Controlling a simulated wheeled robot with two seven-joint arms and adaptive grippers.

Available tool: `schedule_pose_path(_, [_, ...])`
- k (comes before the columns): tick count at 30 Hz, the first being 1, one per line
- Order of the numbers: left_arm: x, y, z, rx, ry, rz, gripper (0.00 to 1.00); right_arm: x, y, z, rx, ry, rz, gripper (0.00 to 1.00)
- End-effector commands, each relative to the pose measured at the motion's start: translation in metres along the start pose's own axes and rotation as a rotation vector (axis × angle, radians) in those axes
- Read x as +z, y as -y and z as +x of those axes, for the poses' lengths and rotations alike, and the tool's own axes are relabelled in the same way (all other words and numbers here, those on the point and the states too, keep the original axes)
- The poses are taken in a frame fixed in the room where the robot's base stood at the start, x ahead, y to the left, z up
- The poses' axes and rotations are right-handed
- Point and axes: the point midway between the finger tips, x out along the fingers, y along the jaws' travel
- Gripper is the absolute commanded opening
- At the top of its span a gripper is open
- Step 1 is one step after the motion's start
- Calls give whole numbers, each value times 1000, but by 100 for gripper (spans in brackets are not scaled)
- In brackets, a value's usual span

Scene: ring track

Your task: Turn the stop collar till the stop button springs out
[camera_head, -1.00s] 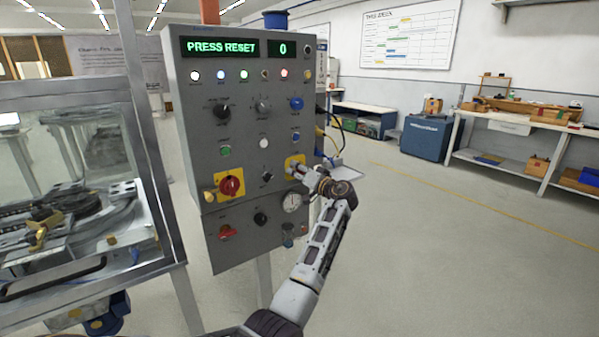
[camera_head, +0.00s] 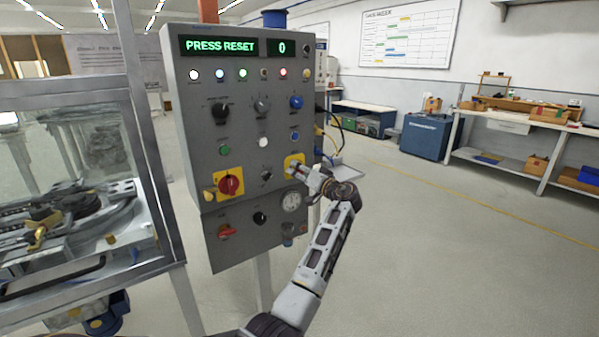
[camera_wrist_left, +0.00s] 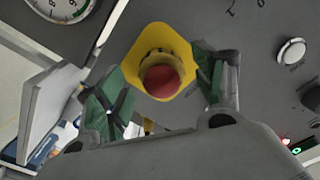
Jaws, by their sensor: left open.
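The red stop button (camera_wrist_left: 161,81) sits in a dark yellowish stop collar (camera_wrist_left: 155,60) on a yellow plate (camera_wrist_left: 180,40) in the left wrist view. In the head view the yellow plate (camera_head: 290,159) is at the panel's lower right, with the button and collar mostly hidden by my gripper. My left gripper (camera_wrist_left: 160,88) is open, its green-padded fingers on either side of the button and collar, apart from them as far as I see. It also shows in the head view (camera_head: 306,172), in front of the plate. My right gripper is out of view.
The grey control panel (camera_head: 215,125) reads PRESS RESET and 0. A red rotary switch (camera_head: 230,186) on a yellow plate and a gauge (camera_head: 291,201) are close by. A glazed machine enclosure (camera_head: 70,190) stands at left. The floor at right is open.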

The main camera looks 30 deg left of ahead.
Motion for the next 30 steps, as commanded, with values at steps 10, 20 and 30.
schedule_pose_path(10, [0, -1, -50, 3, 0, -2, 68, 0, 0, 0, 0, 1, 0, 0])
schedule_pose_path(20, [0, -1, -92, 2, 0, 0, 68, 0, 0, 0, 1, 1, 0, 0])
schedule_pose_path(30, [0, 0, -103, 1, 0, -1, 68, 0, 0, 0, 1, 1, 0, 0])
